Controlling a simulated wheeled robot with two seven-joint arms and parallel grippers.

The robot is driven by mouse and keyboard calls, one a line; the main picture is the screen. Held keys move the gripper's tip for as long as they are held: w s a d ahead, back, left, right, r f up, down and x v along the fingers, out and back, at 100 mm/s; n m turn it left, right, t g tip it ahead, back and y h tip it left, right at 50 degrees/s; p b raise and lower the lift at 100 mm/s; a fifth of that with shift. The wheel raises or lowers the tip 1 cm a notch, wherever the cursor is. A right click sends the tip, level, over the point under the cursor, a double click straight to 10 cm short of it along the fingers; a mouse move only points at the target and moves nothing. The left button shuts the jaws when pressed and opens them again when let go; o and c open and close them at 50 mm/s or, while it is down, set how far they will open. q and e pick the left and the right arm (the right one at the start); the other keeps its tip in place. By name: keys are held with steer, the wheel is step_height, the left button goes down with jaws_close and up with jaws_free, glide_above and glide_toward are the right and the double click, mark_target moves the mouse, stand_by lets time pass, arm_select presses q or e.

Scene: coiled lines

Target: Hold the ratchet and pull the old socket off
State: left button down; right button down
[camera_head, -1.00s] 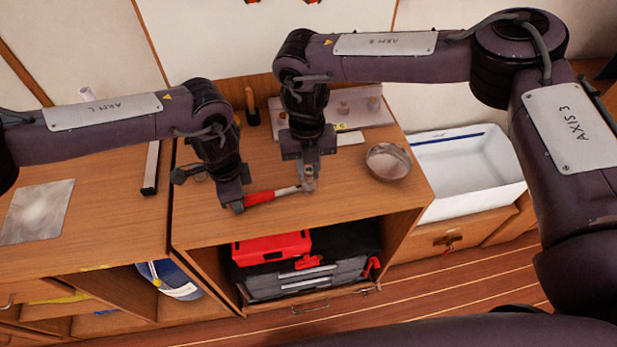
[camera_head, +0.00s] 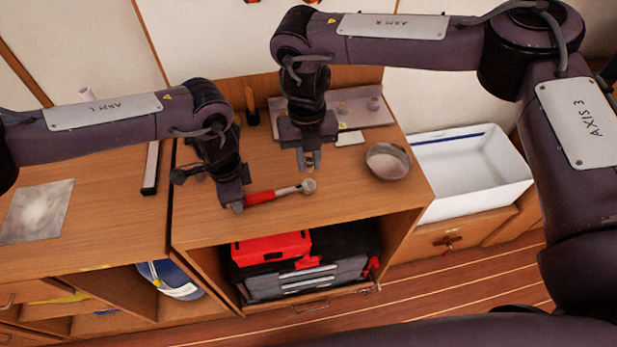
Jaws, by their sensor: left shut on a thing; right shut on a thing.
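The ratchet (camera_head: 285,192) has a red grip and a metal shaft with a round head at its right end. It lies level just over or on the wooden worktop; I cannot tell which. My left gripper (camera_head: 239,205) is shut on the left end of the red grip. My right gripper (camera_head: 309,168) is shut, behind and above the ratchet head and apart from it. A small grey piece shows between its fingers, which looks like the old socket (camera_head: 309,160); the fingers hide most of it.
A grey tray (camera_head: 358,116) with small round pieces stands at the back, partly behind my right arm. A white card (camera_head: 350,138) lies before it. A round dish (camera_head: 388,160) sits at right, beside a white bin (camera_head: 470,172). A red and black toolbox (camera_head: 270,247) is on the shelf below.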

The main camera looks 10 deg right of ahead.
arm_select(q)
steer(key=c, duration=1.1)
jaws_free()
steer(key=shift+c, duration=0.2)
steer(key=shift+r, duration=0.1)
step_height(320, 180, up, 12)
